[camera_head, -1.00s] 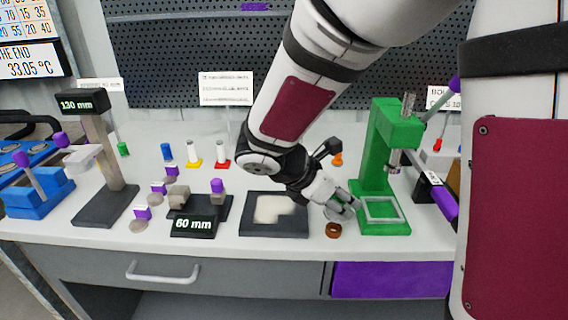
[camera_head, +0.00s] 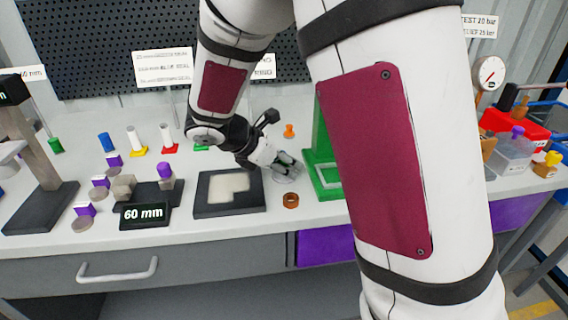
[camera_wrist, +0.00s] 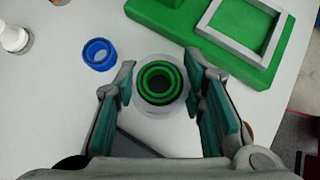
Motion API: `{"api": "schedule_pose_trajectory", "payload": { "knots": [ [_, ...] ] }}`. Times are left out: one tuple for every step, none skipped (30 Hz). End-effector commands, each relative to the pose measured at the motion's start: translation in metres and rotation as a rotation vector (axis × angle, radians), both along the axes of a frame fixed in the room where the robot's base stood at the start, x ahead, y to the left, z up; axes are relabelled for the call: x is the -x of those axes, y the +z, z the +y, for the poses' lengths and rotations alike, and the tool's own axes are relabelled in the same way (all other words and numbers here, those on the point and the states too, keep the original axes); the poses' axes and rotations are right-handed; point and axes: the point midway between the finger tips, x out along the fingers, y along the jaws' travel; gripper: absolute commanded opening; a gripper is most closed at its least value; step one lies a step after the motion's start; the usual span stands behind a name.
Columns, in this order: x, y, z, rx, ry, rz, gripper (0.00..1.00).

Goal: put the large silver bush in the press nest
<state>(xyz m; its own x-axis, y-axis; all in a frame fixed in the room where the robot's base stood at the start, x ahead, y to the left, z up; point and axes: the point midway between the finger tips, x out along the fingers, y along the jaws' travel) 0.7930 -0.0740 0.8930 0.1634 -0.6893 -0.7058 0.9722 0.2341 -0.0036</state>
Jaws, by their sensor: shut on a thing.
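My gripper (camera_wrist: 160,88) is shut on a pale silver round piece, which looks like the large silver bush (camera_wrist: 141,97). Green rings show in the middle of the bush; I cannot tell whether they are inside or below it. In the head view my gripper (camera_head: 286,167) is low over the bench, just left of the green press (camera_head: 321,140). The press nest, a grey square frame (camera_wrist: 213,23) on the green press base, lies up and right of my gripper in the wrist view. In the head view my arm hides most of the press.
A brown ring (camera_head: 290,200) lies on the bench in front of my gripper. A blue ring (camera_wrist: 99,54) lies left of it in the wrist view. A dark tray with a pale inset (camera_head: 229,206) is to the left. An orange piece (camera_head: 289,131) stands behind.

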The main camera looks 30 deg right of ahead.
Motion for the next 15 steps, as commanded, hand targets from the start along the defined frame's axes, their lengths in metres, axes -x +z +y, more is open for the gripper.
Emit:
{"api": "schedule_pose_trajectory", "payload": {
  "knots": [
    [0.0000, 0.0001, 0.0000, 0.000, 0.000, 0.000, 0.00],
    [0.0000, -0.0004, -0.0001, 0.000, 0.000, 0.000, 0.00],
    [0.0000, -0.0016, 0.0000, 0.000, 0.000, 0.000, 0.00],
    [0.0000, -0.0025, 0.0000, 0.000, 0.000, 0.000, 0.00],
    [0.0000, -0.0034, 0.0000, 0.000, 0.000, 0.000, 0.00],
    [0.0001, -0.0033, 0.0001, 0.000, 0.000, 0.000, 0.44],
    [0.0002, -0.0031, 0.0001, 0.000, -0.001, 0.001, 0.51],
    [0.0002, -0.0031, 0.0001, 0.000, -0.001, 0.001, 0.57],
    [0.0004, -0.0030, 0.0001, 0.000, -0.001, 0.001, 0.57],
    [0.0004, -0.0030, 0.0001, 0.000, -0.001, 0.001, 0.57],
    [0.0003, -0.0030, 0.0001, 0.000, -0.001, 0.001, 0.57],
    [0.0003, -0.0030, 0.0001, 0.000, -0.001, 0.001, 0.57],
    [0.0003, -0.0030, 0.0001, 0.000, -0.001, 0.001, 0.57],
    [0.0003, -0.0030, 0.0001, 0.000, -0.001, 0.001, 0.57],
    [0.0003, -0.0030, 0.0001, 0.000, -0.001, 0.001, 0.57]
  ]
}}
